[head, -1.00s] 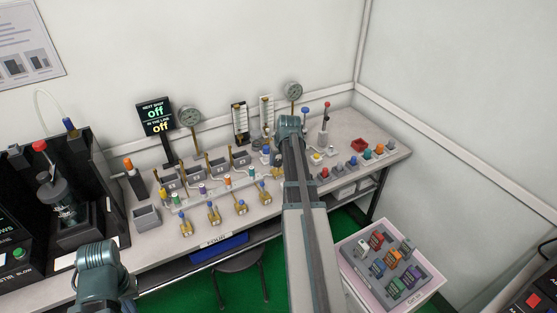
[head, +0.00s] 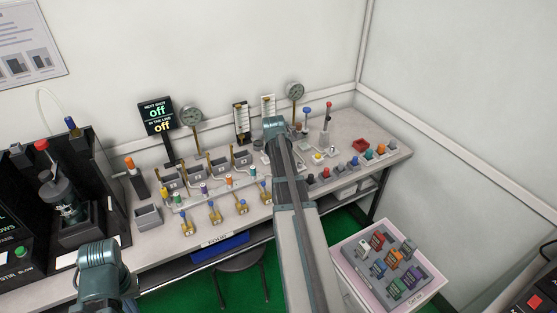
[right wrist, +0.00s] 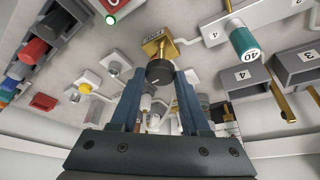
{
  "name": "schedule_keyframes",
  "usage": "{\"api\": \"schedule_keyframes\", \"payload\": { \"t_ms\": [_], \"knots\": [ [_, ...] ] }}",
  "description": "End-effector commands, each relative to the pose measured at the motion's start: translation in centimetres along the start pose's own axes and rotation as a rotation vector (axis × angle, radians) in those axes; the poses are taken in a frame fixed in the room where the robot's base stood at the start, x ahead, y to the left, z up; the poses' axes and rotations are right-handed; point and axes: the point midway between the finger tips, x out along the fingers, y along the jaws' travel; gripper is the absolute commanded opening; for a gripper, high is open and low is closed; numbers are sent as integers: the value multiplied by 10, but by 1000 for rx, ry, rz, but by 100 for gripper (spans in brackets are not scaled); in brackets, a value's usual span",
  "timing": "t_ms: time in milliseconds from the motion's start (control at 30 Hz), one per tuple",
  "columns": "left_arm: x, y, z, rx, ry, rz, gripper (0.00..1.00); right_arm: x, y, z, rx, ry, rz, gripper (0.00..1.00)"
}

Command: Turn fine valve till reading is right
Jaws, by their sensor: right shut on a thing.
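A black round knob with a white mark (right wrist: 158,73) on a brass valve body (right wrist: 160,46) is in the right wrist view. My right gripper (right wrist: 160,80) is shut on this knob, one finger on each side. In the head view my right arm hides the knob and the fingertips.
Small brass valves with blue tops (head: 214,213) line the bench's front. Grey numbered blocks (head: 220,166) stand behind them. Two upright flow tubes, one at the left (head: 241,118), are by the wall. A tray of coloured blocks (head: 420,280) stands at lower right.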

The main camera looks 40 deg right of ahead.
Motion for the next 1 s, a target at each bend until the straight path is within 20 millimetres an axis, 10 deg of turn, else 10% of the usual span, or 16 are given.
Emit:
{"api": "schedule_keyframes", "payload": {
  "t_ms": [367,400,567,1000],
  "knots": [
    [0,0,0,0,0,0,0,0,0,1,4,-3,2,0],
    [0,0,0,0,0,0,0,0,0,1,4,-3,2,48],
    [0,0,0,0,0,0,0,0,0,1,4,-2,2,76],
    [-4,0,0,0,0,0,0,-5,0,0,3,-1,1,76]
  ]
}}
